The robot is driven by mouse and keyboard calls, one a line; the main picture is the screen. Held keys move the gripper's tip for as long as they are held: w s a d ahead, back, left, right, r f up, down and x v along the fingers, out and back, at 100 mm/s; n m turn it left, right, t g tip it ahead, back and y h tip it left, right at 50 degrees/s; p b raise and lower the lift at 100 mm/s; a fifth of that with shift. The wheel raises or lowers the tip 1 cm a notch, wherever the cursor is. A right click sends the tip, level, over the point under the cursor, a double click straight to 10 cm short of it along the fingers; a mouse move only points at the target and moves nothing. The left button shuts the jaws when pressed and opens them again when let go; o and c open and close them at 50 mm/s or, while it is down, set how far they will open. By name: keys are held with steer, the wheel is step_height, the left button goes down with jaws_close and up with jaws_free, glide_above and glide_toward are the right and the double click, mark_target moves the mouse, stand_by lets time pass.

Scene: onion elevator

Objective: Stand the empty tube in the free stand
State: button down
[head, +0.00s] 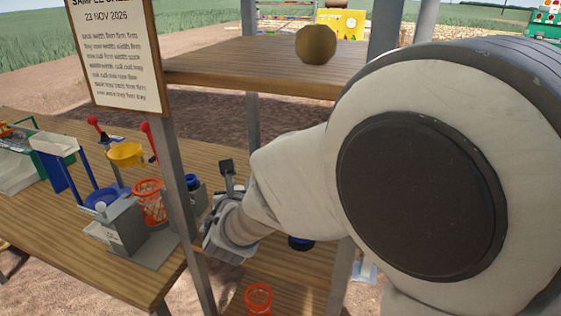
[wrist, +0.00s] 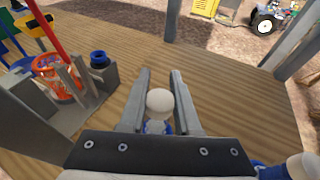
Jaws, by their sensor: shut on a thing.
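My gripper (wrist: 161,78) is shut on a tube (wrist: 160,101) with a white rounded end and some blue below it, seen between the fingers in the wrist view. Whether it is empty cannot be told. In the head view my gripper (head: 213,238) is beside the grey post, over the wooden table, and the tube is hidden. A grey stand with a blue ring on top (wrist: 99,59) is left of my fingers in the wrist view, apart from them. Its blue top also shows behind the post in the head view (head: 192,181).
An orange basket (head: 150,202) stands by a grey block (head: 118,222) with a wide base. A grey post (head: 178,180) rises close to my gripper. The wood ahead of my fingers is clear.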

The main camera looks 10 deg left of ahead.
steer(key=shift+r, duration=0.1)
steer(key=shift+f+b, duration=0.3)
steer(key=c, duration=0.6)
jaws_free()
steer(key=shift+r+p, duration=0.4)
steer(key=shift+p, duration=0.05)
steer(key=shift+p+v, duration=1.05)
steer(key=shift+v, duration=5)
steer(key=shift+a+f, duration=0.1)
steer(key=shift+f, duration=0.05)
